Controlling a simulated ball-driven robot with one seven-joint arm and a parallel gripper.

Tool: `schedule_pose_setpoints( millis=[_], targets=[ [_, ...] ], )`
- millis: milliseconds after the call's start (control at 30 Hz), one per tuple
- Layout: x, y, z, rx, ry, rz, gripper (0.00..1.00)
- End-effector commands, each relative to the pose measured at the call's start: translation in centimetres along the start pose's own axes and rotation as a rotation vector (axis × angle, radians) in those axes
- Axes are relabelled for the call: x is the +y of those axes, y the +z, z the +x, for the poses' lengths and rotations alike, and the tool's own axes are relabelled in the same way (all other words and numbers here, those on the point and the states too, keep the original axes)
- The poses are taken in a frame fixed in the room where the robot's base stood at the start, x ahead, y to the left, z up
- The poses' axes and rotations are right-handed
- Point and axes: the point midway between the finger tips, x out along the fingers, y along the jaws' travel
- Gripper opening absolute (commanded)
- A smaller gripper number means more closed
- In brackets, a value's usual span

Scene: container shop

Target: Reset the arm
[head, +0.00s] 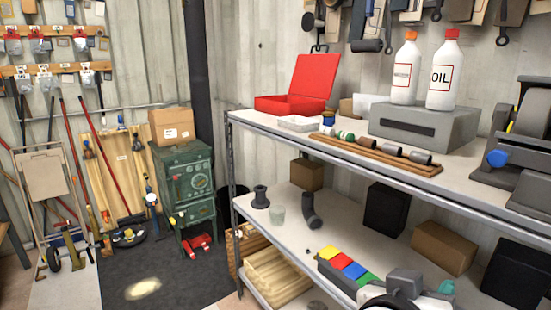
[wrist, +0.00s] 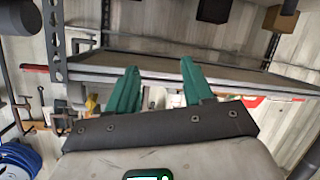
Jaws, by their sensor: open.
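My gripper (wrist: 160,76) shows in the wrist view, with two green fingers set wide apart and nothing held between them. A metal shelf edge (wrist: 225,84) runs across the picture just beyond the fingertips. I cannot tell whether the fingers touch it. In the head view a grey and white rounded part, which may be my arm, shows at the bottom right in front of the lower shelf; the gripper's fingers cannot be made out there.
The metal shelf unit (head: 300,142) fills the right side. It holds a red box (head: 298,85), two white bottles (head: 443,75) and a grey block (head: 420,122). A green cabinet (head: 183,180) stands at the back. The dark floor mat (head: 190,275) at left has free room.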

Motion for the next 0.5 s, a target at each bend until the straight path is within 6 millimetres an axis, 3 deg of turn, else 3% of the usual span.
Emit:
schedule_pose_setpoints(
  millis=[100,233,367,500],
  targets=[
    [0.2,6.0,3.6,-0.14,-0.068,-0.115,0.51],
    [1.2,14.2,6.5,-0.322,-0.175,-0.23,0.51],
    [2.9,22.5,7.5,-0.505,-0.291,-0.313,0.51],
    [5.3,31.0,6.4,-0.697,-0.426,-0.362,0.51]
  ],
)
